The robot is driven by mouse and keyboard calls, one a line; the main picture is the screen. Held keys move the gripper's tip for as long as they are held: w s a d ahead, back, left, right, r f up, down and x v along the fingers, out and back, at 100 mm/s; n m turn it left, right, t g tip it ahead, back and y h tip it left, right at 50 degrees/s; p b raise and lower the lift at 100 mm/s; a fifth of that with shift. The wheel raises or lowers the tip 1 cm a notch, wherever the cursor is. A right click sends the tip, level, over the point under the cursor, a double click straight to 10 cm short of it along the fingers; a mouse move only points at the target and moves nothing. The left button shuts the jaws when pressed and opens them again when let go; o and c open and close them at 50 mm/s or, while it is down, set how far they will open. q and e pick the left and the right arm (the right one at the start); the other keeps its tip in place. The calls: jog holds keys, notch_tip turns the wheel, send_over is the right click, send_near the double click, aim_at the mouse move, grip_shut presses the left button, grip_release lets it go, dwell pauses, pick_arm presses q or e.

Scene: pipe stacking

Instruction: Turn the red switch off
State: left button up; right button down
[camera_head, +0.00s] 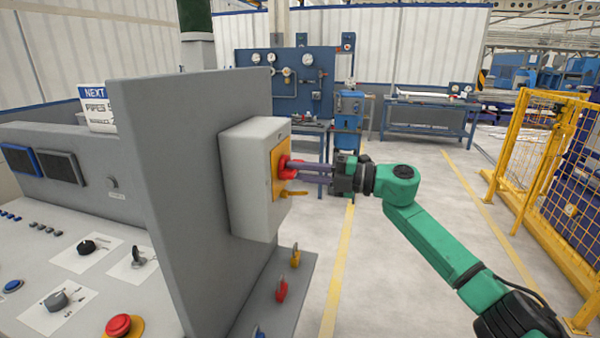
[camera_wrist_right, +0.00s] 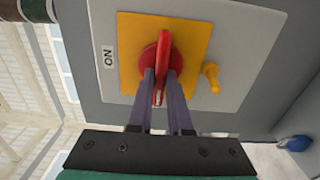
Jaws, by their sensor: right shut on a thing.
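The red switch (camera_head: 287,168) sits on a yellow plate (camera_head: 276,186) on the front of a light grey box, which is fixed to the side of a grey panel. In the right wrist view the red switch (camera_wrist_right: 163,66) has its handle in line with my fingers, and an "ON" label (camera_wrist_right: 108,57) is on the left of the plate. My right gripper (camera_head: 295,170) is shut on the red handle, one finger on each side of it. The fingers also show in the right wrist view (camera_wrist_right: 161,88). My left gripper is not in view.
A small yellow lever (camera_wrist_right: 211,76) sticks out beside the plate. The grey console (camera_head: 60,240) at the left carries knobs and a red button (camera_head: 118,325). A yellow fence (camera_head: 545,170) stands at the right; the floor between is free.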

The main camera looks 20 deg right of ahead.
jog(key=c, duration=0.8)
grip_release()
jog(key=shift+c, duration=0.2)
jog(key=shift+s, duration=0.1)
jog(key=shift+s+d+f, duration=0.15)
jog(key=shift+d, duration=0.15)
jog(key=b+v, duration=0.5)
jog(key=v, duration=0.8)
jog(key=shift+s+d, duration=0.25)
jog(key=shift+d, duration=0.05)
